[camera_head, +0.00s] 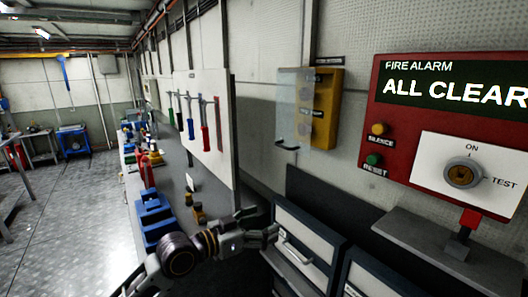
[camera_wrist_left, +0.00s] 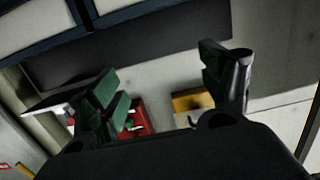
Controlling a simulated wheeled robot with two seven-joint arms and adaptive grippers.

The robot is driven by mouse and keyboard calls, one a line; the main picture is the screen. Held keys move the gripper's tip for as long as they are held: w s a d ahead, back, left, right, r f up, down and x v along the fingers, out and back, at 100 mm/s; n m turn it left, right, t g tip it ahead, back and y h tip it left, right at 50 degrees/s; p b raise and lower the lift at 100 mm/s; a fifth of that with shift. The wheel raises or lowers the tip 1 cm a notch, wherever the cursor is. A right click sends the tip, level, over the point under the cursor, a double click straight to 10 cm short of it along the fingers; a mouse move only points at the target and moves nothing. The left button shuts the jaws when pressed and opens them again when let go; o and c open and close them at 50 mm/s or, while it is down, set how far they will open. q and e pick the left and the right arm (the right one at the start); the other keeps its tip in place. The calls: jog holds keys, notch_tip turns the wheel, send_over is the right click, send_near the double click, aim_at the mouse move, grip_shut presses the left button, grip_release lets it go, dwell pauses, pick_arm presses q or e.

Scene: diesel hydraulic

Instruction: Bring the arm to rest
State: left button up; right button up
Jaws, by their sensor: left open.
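My left arm comes in from the bottom of the head view. Its gripper (camera_head: 262,235) is in front of the grey drawer cabinet (camera_head: 300,244), close to the drawer handle. I cannot tell whether it touches the handle. In the left wrist view the gripper (camera_wrist_left: 165,82) is open, its two dark fingers wide apart with nothing held between them. Beyond the fingers are a dark panel, a pale wall and a blurred red item (camera_wrist_left: 134,116). My right gripper is not in view.
A red fire alarm panel (camera_head: 400,105) reads ALL CLEAR, with a key switch and small shelf (camera_head: 440,255). A yellow box (camera_head: 325,108) with a clear cover hangs left of it.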

pick_arm(q)
jog(key=s+a+f+n+g+y, duration=0.15)
jog(key=s+a+f+y, duration=0.3)
jog(key=f, duration=0.45)
jog(key=s+a+f+n+y, duration=0.3)
jog(key=s+a+f, duration=0.15)
jog(key=f, duration=0.55)
jog(key=s+a+f+n+g+y, duration=0.2)
jog(key=s+a+f+y, duration=0.1)
jog(key=s+a+f, duration=0.4)
jog(key=s+a+f+n+g+y, duration=0.25)
jog(key=s+a, duration=0.25)
jog(key=s, duration=0.4)
notch_tip(320, 180, down, 33)
jog(key=s+a+g, duration=0.1)
jog(key=a+g, duration=0.1)
jog(key=s+a+f, duration=0.3)
jog(key=s+f, duration=0.7)
jog(key=s, duration=0.1)
jog(key=s+a+f+m, duration=0.1)
jog(key=s+a+f, duration=0.2)
jog(key=s+f, duration=0.7)
jog(key=shift+s+a+f+g+y, duration=0.3)
jog(key=shift+s+a, duration=0.05)
jog(key=shift+s, duration=0.05)
